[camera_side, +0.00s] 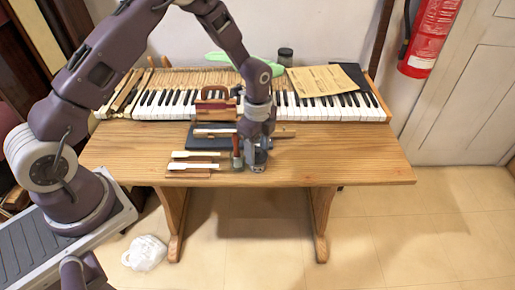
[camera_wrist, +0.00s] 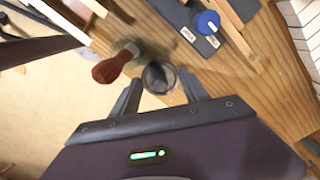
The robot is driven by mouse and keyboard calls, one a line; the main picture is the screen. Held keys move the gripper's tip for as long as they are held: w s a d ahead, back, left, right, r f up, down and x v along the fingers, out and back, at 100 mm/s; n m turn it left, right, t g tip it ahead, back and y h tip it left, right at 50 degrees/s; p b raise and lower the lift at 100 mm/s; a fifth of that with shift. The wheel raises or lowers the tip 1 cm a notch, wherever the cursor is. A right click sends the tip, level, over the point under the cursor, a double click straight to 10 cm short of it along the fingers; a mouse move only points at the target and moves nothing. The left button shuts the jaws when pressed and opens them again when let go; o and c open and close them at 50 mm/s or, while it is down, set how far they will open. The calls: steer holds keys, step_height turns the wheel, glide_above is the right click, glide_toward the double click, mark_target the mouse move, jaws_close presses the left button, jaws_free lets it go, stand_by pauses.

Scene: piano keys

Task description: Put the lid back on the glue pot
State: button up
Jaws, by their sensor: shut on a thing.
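My gripper (camera_wrist: 160,80) points down near the front edge of the table. Its fingers are shut on a small round grey piece with a dark rim (camera_wrist: 158,77), which looks like the lid. In the side view, my gripper (camera_side: 258,160) mostly hides this piece, and I cannot tell whether it touches the table. Just left of it, apart from the fingers, a reddish-brown handle (camera_wrist: 110,68) stands up from a round greyish base (camera_wrist: 126,47), which looks like the glue pot with a brush. The handle also shows in the side view (camera_side: 236,146).
A dark mat with a blue round piece (camera_wrist: 207,22) lies behind. Pale key sticks (camera_side: 195,154) lie left on the wooden table (camera_side: 340,160). The piano keyboard (camera_side: 165,106) runs along the back, with a dark jar (camera_side: 285,56) behind it. The table's right side is clear.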

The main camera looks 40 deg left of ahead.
steer(key=o, duration=1.8)
steer(key=shift+o, duration=0.2)
steer(key=shift+r, duration=3.5)
jaws_close()
steer(key=shift+f, duration=0.1)
steer(key=shift+f, duration=2.45)
